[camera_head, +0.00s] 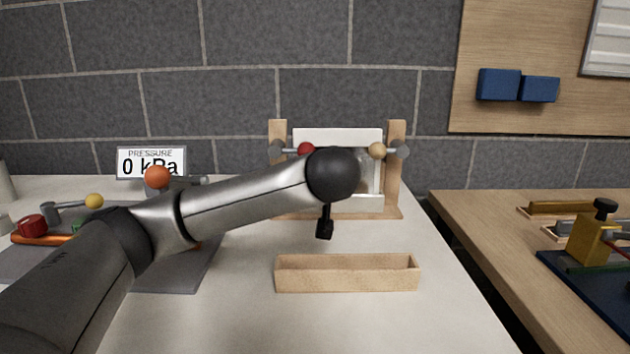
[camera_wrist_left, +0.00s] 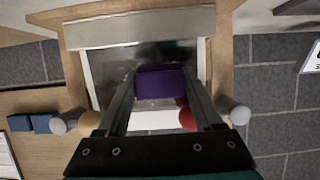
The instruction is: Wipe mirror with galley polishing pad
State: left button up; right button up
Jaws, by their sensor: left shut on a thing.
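The mirror (camera_wrist_left: 112,72) is a dark reflective panel in a white frame (camera_head: 338,136), held in a wooden stand (camera_head: 397,180) at the back of the white counter. My left gripper (camera_wrist_left: 158,82) is shut on a purple polishing pad (camera_wrist_left: 160,83) and holds it in front of the mirror. The left wrist view is turned upside down. I cannot tell whether the pad touches the glass. In the head view my left arm hides the pad, the gripper's fingertips and much of the mirror. My right gripper is not in view.
An empty wooden tray (camera_head: 346,280) stands on the counter before the mirror. Knobs with red (camera_head: 306,149) and tan (camera_head: 377,150) balls flank the mirror. A pressure display (camera_head: 151,162) and a grey panel with levers (camera_head: 180,277) are at left. A wooden bench (camera_head: 470,215) is at right.

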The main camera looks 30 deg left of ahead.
pick_arm(q)
jog(key=shift+w+d+b, duration=0.15)
jog(key=shift+w+d, duration=0.55)
jog(key=shift+d, duration=0.4)
jog(key=shift+w+d+b, duration=0.15)
jog(key=shift+w+d, duration=0.55)
jog(key=shift+d, duration=0.45)
jog(key=shift+w+d+b, duration=0.15)
jog(key=shift+w+d, duration=0.55)
jog(key=shift+d, duration=0.4)
jog(key=shift+r, duration=0.1)
jog(key=shift+a, duration=0.15)
jog(key=s+a, duration=0.5)
jog(key=a, duration=0.4)
jog(key=shift+s+b, duration=0.3)
jog(key=shift+r, duration=0.15)
